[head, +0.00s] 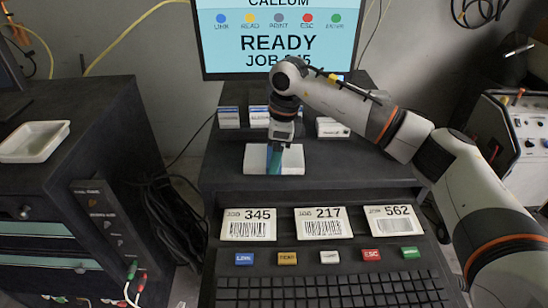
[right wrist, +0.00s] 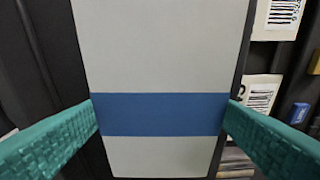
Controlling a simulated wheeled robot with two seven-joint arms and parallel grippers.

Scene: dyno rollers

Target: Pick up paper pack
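The paper pack (head: 292,160) is a white block lying flat on the dark console top below the screen. In the right wrist view the paper pack (right wrist: 165,50) fills the middle, with a blue band across it. My right gripper (head: 275,160) points down over the pack. Its teal fingers (right wrist: 162,116) press against the pack's two long sides at the blue band, with no gap visible. In the head view the near finger covers the band. I cannot see any clear gap under the pack. My left gripper is out of view.
Several small blue-and-white boxes (head: 229,117) stand behind the pack. Job cards (head: 322,223), coloured keys (head: 287,258) and a keyboard (head: 330,290) lie in front. The screen (head: 277,40) rises behind. A white tray (head: 33,141) sits on the left cabinet.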

